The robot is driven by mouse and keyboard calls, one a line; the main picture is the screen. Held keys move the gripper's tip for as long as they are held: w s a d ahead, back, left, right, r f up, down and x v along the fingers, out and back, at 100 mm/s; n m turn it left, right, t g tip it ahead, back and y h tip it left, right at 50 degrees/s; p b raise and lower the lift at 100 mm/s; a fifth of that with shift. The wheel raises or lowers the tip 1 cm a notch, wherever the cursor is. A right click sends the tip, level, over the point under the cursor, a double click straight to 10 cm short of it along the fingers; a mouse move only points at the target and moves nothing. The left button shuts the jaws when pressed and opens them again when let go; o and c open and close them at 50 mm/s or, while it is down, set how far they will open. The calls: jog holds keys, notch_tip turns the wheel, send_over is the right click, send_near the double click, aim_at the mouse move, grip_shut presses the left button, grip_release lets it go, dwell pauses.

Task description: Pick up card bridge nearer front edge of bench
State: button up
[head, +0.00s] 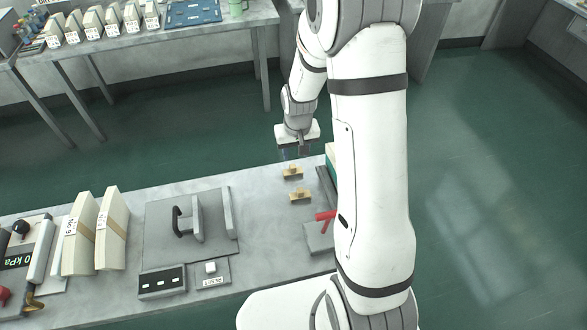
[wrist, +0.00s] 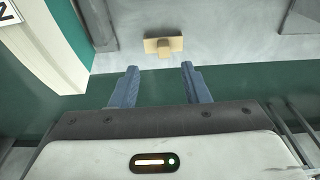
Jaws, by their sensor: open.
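Two small tan card bridges lie on the grey bench (head: 120,195) in the head view. One card bridge (head: 292,172) is close to the bench's edge at the top of the picture. The other card bridge (head: 300,195) is a little farther in. My gripper (head: 297,153) is at that upper edge, just above the first bridge in the picture. In the wrist view my gripper (wrist: 160,80) is open and empty, its two blue-grey fingers apart. One card bridge (wrist: 163,45) shows ahead of the fingers, not between them. Its raised middle block faces me.
A red-handled tool (head: 325,215) and a green-and-white box (head: 331,160) stand right of the bridges, partly behind my arm. A grey plate with a black handle (head: 180,222) lies to the left. A white-and-green box (wrist: 60,45) rises left of my fingers.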

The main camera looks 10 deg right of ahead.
aim_at(293, 166)
jog(key=shift+w+a+f+p, duration=0.1)
jog(key=shift+w+f+p, duration=0.2)
jog(key=shift+f, duration=0.95)
jog(key=shift+w+a+f+p, duration=0.15)
jog(key=shift+f+p, duration=0.2)
jog(key=shift+f, duration=0.9)
jog(key=shift+w+f+p, duration=0.2)
jog(key=shift+f+p, duration=0.15)
jog(key=shift+f, duration=0.9)
jog(key=shift+c, duration=0.4)
grip_shut()
